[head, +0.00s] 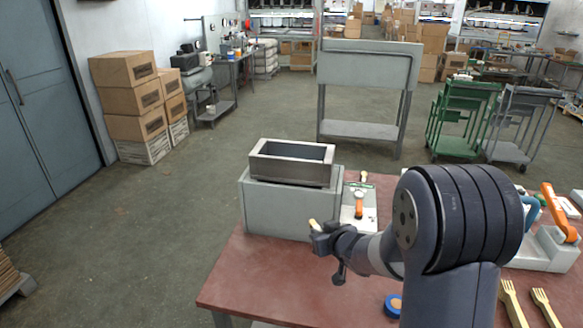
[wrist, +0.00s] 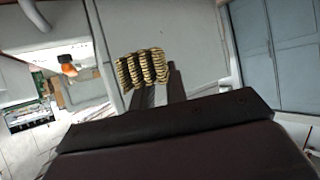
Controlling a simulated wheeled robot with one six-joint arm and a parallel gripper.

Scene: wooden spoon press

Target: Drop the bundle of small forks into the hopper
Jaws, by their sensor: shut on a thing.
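The hopper (head: 262,162) is an open-topped, dark-lined metal box on a grey housing (head: 275,212) on the red table. My gripper (head: 318,233) shows small in the head view, in front of the housing's right part and lower than the hopper rim in the picture. It is shut on the bundle of small forks (wrist: 142,68), a pale wooden stack with dark bands, seen end-on at the fingertips in the wrist view. In the head view only a small pale bit of the bundle (head: 313,224) shows. My arm hides much of the table on the right.
The red table (head: 255,270) is clear at its front left. A blue tape roll (head: 393,304) and large wooden forks (head: 513,302) lie near the front. A white board with an orange-handled tool (head: 359,206) is right of the housing. An orange-levered device (head: 558,212) stands far right.

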